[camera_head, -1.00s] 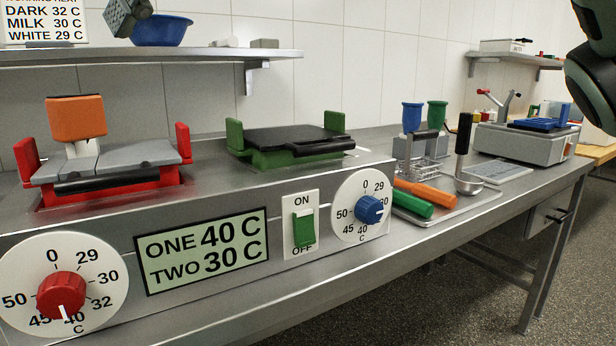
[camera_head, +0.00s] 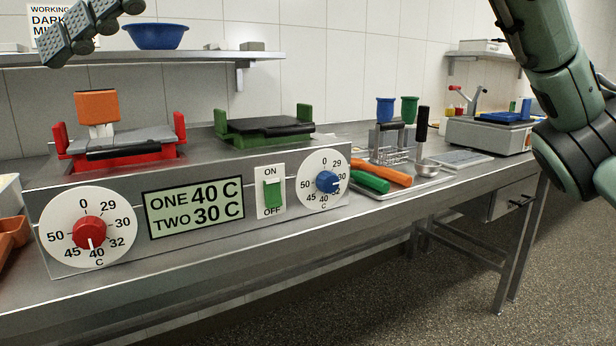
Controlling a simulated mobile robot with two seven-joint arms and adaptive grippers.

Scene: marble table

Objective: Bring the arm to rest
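My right arm (camera_head: 562,120) hangs in at the upper right, bent at a dark green joint, in front of the far right end of the table. Its gripper is out of frame. A dark grey-green segmented part (camera_head: 85,32) is at the upper left, in front of the wall sign and left of the blue bowl. No held thing can be made out there.
The steel bench carries a red press (camera_head: 120,145), a green press (camera_head: 265,128), a red dial (camera_head: 90,233), a blue dial (camera_head: 327,182) and a green switch (camera_head: 272,193). Tools lie on a tray (camera_head: 405,188) at right. A blue bowl (camera_head: 155,36) stands on the shelf.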

